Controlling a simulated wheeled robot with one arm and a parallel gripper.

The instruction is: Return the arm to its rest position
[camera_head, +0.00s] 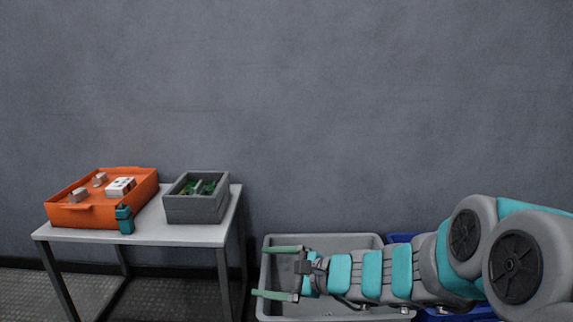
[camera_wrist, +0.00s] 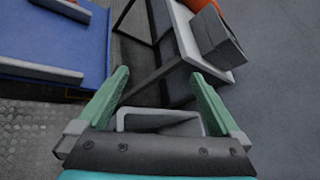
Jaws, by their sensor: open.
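My gripper (camera_head: 268,271) is at the end of my arm, which reaches in from the right of the head view. Its two green fingers are spread apart and point left. They appear in front of the large grey bin (camera_head: 330,241), lower than the table top. The wrist view also shows my gripper (camera_wrist: 160,76), with nothing between the fingertips. A grey U-shaped edge shows behind the fingers there.
A white-topped table (camera_head: 150,229) stands left, bearing an orange tray (camera_head: 83,216) with light blocks, a small teal object (camera_head: 125,219) and a grey box (camera_head: 197,208) with green boards. A blue bin (camera_head: 402,238) is partly hidden by my arm. A wall lies behind.

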